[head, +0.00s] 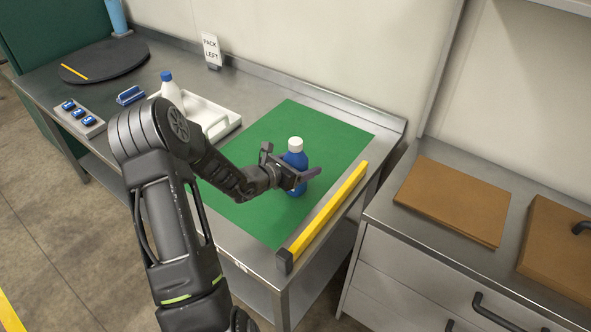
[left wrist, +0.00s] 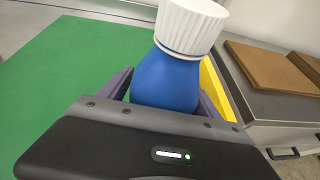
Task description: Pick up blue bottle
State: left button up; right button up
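The blue bottle (head: 296,159), with a white cap, stands upright on the green mat (head: 262,215). In the left wrist view the bottle (left wrist: 167,80) is large and close, with a finger on either side of it. My left gripper (head: 287,169) is at the bottle, its fingers spread around the body below the cap. The fingers look open; whether either one touches the bottle is hard to see. The bottle's lower part is hidden behind the gripper in the wrist view. My right gripper is in neither view.
A yellow bar (head: 328,211) runs along the mat's right edge. A white tray (head: 222,128) and a white bottle (head: 170,89) are behind my left arm. A counter with brown boards (head: 453,199) is at right.

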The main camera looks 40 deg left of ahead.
pick_arm(q)
grip_shut()
dwell(0.6)
jog(key=shift+r, duration=0.1)
